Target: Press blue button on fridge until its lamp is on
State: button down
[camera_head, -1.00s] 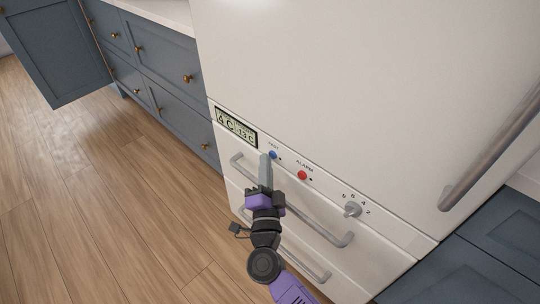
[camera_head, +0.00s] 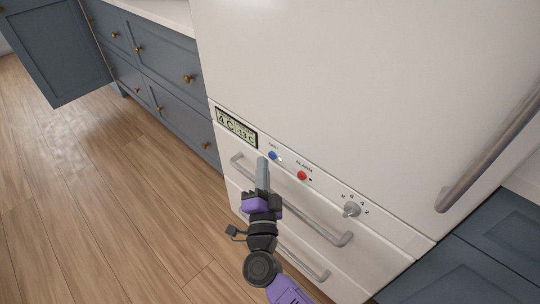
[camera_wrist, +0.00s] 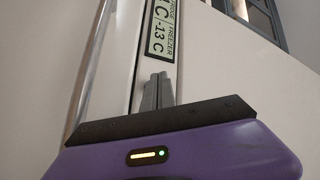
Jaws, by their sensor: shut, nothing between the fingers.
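The blue button (camera_head: 273,155) is on the white fridge's (camera_head: 340,90) control strip, under a small label. The small lamp (camera_head: 281,159) just right of it looks pale and bright, though it is tiny here. My gripper (camera_head: 262,160) is shut and empty, its fingertips just left of and below the blue button, apart from it in the picture. In the wrist view the shut fingers (camera_wrist: 158,76) point toward the display; the blue button is not visible there.
A temperature display (camera_head: 236,127) is left of the button, and a red alarm button (camera_head: 302,175) and a dial (camera_head: 351,210) are to its right. Drawer handles (camera_head: 318,228) stick out below the strip. Wooden floor (camera_head: 110,200) is clear at left.

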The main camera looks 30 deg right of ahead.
jog(key=a, duration=0.1)
jog(key=s+a+p, duration=0.1)
jog(key=a, duration=0.3)
jog(key=shift+s+a+p, duration=0.25)
jog(key=shift+s+p, duration=0.1)
jog(key=shift+s, duration=0.05)
